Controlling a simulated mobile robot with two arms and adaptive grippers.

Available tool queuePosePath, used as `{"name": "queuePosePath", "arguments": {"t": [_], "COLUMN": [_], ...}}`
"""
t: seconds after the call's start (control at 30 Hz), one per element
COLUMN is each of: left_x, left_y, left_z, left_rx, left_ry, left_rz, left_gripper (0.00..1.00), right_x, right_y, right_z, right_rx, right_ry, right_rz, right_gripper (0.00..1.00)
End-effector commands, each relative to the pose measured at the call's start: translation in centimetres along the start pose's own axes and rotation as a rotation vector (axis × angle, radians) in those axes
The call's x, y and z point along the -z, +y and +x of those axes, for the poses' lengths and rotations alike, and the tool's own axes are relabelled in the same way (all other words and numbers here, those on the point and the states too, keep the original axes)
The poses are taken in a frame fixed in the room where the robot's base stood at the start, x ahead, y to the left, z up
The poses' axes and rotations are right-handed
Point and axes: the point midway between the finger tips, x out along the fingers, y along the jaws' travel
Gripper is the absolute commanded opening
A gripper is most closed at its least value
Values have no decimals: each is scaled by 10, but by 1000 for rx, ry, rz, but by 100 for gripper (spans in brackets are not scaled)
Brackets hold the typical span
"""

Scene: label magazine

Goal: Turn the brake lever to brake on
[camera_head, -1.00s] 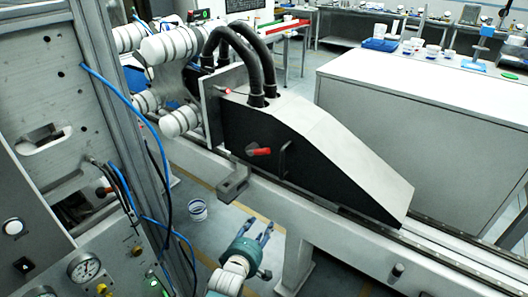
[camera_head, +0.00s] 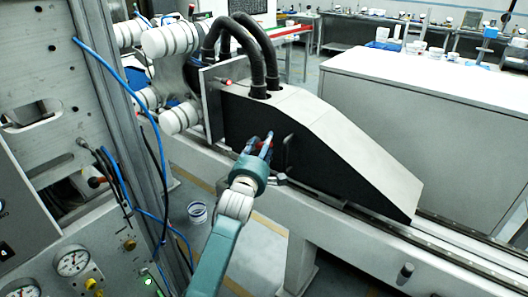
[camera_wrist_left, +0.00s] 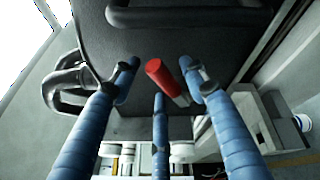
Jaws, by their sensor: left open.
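The brake lever has a red grip and sticks out from the dark side panel of the wedge-shaped machine housing (camera_head: 360,170). In the left wrist view the red lever (camera_wrist_left: 163,78) lies between my blue fingers, tilted, its free end toward the upper left. My left gripper (camera_head: 260,142) is at the panel, over the lever; it also shows in the left wrist view (camera_wrist_left: 160,76). Its fingers are open around the lever, with a gap visible at the left finger; contact at the right finger cannot be told. In the head view the gripper mostly hides the lever. My right gripper is not in view.
A black handle (camera_head: 289,151) stands on the panel just right of the gripper; it shows at the top of the wrist view (camera_wrist_left: 190,14). Black hoses (camera_head: 262,50) rise from the housing. A control cabinet with gauges (camera_head: 72,262) and blue cables stands at the left.

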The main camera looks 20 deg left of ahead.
Motion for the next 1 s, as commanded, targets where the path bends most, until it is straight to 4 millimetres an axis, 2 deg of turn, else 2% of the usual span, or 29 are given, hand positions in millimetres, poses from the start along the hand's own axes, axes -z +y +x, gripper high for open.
{"name": "queuePosePath", "arguments": {"t": [0.03,0.13,0.43,0.6,0.67,1.0], "left_x": [1,1,0,0,0,2], "left_y": [-2,0,1,1,0,6], "left_z": [5,11,12,12,12,15], "left_rx": [-1,-1,0,0,0,7], "left_ry": [0,0,1,1,1,5], "left_rz": [2,2,0,1,0,-19], "left_gripper": [44,44,44,10,0,0], "right_x": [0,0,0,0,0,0], "right_y": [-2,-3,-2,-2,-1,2], "right_z": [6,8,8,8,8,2], "right_rx": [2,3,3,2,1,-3], "right_ry": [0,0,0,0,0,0], "right_rz": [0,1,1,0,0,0], "right_gripper": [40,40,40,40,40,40]}}
